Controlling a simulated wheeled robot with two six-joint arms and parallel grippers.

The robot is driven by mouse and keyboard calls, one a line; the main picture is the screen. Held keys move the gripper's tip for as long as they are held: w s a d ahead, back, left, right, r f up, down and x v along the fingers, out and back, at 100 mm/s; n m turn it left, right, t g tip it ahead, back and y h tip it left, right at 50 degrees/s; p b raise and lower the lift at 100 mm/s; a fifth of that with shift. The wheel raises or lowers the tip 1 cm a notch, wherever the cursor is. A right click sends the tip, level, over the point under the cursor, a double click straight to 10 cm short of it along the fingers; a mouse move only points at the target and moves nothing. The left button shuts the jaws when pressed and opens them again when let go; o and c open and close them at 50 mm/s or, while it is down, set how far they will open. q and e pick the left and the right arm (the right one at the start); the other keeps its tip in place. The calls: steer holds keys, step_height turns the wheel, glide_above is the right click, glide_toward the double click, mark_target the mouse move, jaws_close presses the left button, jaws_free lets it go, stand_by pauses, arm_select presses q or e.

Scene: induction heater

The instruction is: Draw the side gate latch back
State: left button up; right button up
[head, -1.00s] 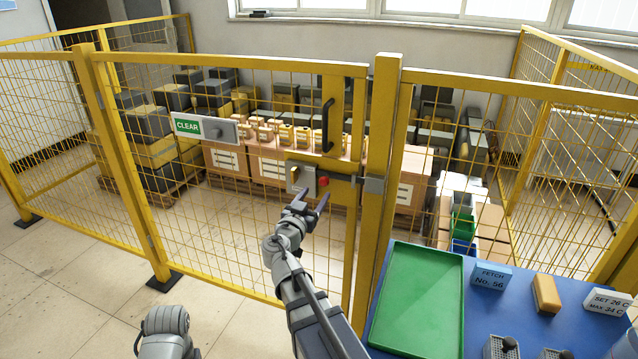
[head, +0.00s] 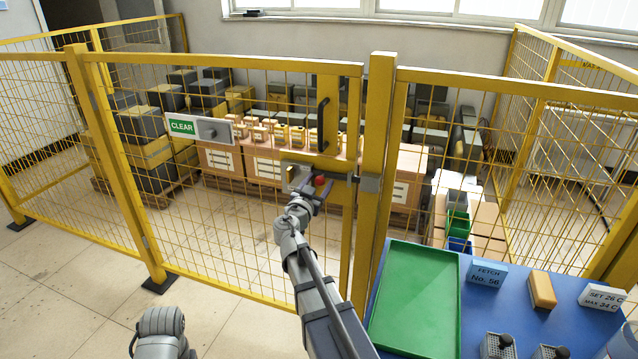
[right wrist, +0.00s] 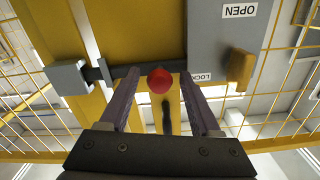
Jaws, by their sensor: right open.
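The side gate's latch is a bolt with a red knob (head: 320,181), on a plate of the yellow gate (head: 215,60). In the right wrist view the red knob (right wrist: 160,80) lies between the fingertips of my open right gripper (right wrist: 158,92), with a visible gap on each side. The dark bolt (right wrist: 90,74) reaches toward the grey keeper block (right wrist: 66,78) on the post. The plate carries an OPEN label (right wrist: 240,11) and a partly hidden label reading LOCK. In the head view my right gripper (head: 307,190) partly covers the latch. My left gripper is out of view.
A black handle (head: 322,124) stands above the latch, and a CLEAR sign (head: 182,127) hangs on the mesh. A blue table with a green tray (head: 415,300) is right of my right arm. Crates stand behind the gate.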

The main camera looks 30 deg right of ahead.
steer(key=shift+w+d, duration=0.15)
jaws_close()
stand_by(0.5)
stand_by(0.9)
